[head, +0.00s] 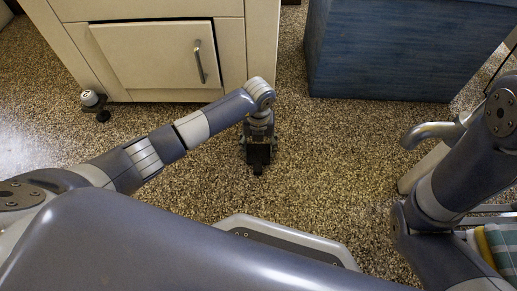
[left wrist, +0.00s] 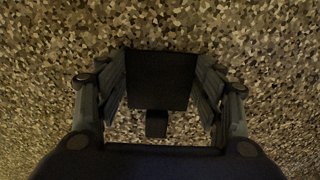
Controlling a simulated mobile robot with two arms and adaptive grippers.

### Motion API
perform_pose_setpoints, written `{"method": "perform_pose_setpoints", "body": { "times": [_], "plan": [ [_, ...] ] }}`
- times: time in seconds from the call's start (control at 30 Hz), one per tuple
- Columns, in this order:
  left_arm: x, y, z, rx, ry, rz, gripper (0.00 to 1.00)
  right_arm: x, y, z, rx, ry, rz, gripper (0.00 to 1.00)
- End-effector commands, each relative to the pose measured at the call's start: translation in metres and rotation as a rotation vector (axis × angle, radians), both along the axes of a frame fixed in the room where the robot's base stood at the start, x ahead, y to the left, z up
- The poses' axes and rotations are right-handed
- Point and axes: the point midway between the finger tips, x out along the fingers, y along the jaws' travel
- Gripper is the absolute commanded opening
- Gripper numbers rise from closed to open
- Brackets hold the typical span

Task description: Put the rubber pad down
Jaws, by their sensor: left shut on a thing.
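The rubber pad (head: 258,154) is a black, flat, squarish piece. My left gripper (head: 257,146) is shut on it and hangs downward above the speckled floor in the middle of the head view. In the left wrist view the pad (left wrist: 160,82) sits between the two fingers of the left gripper (left wrist: 161,68), with a small dark block just below it. I cannot tell how far the pad is from the floor. My right arm shows at the right of the head view, but its gripper is out of view.
A cream cabinet (head: 155,55) with a handled door stands at the back left. A blue box-like unit (head: 385,50) stands at the back right. A curved metal spout (head: 430,132) and striped cloth (head: 503,248) are at the right. Floor (head: 330,160) around the gripper is clear.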

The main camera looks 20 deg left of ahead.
Motion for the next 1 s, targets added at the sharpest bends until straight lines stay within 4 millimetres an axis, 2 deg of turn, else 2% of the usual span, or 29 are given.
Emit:
{"method": "perform_pose_setpoints", "body": {
  "times": [0.37, 0.4, 0.5, 0.87, 1.0],
  "plan": [
    [0.0006, 0.0004, -0.0042, 0.000, -0.001, 0.001, 0.38, 0.0001, 0.0001, -0.0027, 0.000, 0.001, 0.000, 0.40],
    [0.0006, 0.0005, -0.0048, 0.000, -0.001, 0.001, 0.64, 0.0002, 0.0001, -0.0028, 0.000, 0.001, 0.000, 0.40],
    [0.0006, 0.0005, -0.0043, 0.000, -0.001, 0.001, 0.82, 0.0001, 0.0001, -0.0023, 0.000, 0.001, 0.000, 0.40],
    [0.0006, 0.0004, -0.0036, 0.000, -0.001, 0.001, 0.82, 0.0003, 0.0001, -0.0021, 0.000, 0.001, 0.000, 0.40],
    [0.0008, 0.0003, 0.0025, 0.000, -0.002, 0.001, 0.82, 0.0004, 0.0000, 0.0018, 0.000, 0.001, 0.000, 0.40]
  ]
}}
